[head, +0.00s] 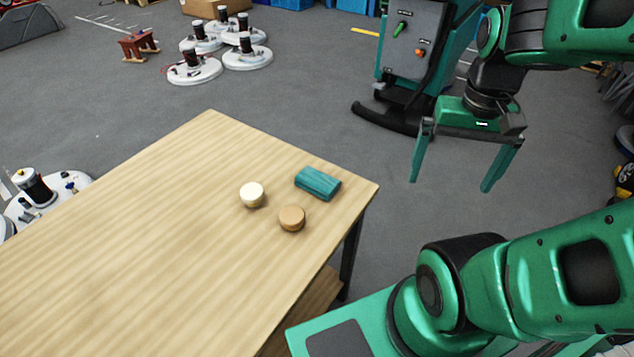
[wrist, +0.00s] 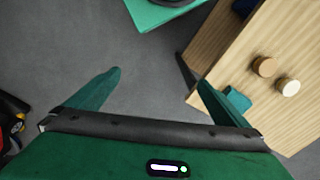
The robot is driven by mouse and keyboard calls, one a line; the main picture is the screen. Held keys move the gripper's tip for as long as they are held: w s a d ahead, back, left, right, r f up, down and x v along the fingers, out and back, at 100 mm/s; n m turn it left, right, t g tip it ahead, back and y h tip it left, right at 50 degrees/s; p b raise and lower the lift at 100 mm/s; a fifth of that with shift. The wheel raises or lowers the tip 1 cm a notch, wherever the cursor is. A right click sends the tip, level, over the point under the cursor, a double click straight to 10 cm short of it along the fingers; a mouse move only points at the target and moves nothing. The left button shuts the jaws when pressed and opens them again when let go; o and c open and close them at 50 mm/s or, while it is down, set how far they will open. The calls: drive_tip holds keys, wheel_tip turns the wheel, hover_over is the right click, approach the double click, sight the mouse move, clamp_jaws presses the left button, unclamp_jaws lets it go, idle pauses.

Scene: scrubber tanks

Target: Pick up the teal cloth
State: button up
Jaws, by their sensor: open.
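The teal cloth (head: 318,183) is a small folded block lying on the wooden table (head: 130,230) near its right corner. It also shows in the wrist view (wrist: 238,100), partly hidden behind one of my fingers. My gripper (head: 451,187) is open and empty, with its fingers pointing down. In the head view it hangs to the right of the table, over the floor, apart from the cloth. In the wrist view my gripper (wrist: 158,80) has bare floor between its fingertips.
A cream round piece (head: 251,194) and a tan round piece (head: 291,218) stand on the table close to the cloth. A grey and teal machine (head: 411,45) stands on the floor behind my gripper. Most of the tabletop to the left is clear.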

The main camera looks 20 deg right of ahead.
drive_tip(key=w+a+m, duration=0.1)
drive_tip(key=w+a, duration=0.1)
drive_tip(key=w, duration=0.7)
drive_tip(key=m, duration=0.3)
hover_over(318, 179)
wheel_tip(318, 179, down, 7)
wheel_tip(318, 179, down, 4)
drive_tip(key=shift+w+a+f, duration=0.1)
drive_tip(key=shift+a+f, duration=0.05)
drive_tip(key=shift+d+f, duration=0.2)
drive_tip(key=shift+f, duration=3)
drive_tip(key=shift+c, duration=0.3)
drive_tip(key=c, duration=1)
drive_tip(key=shift+o, duration=0.2)
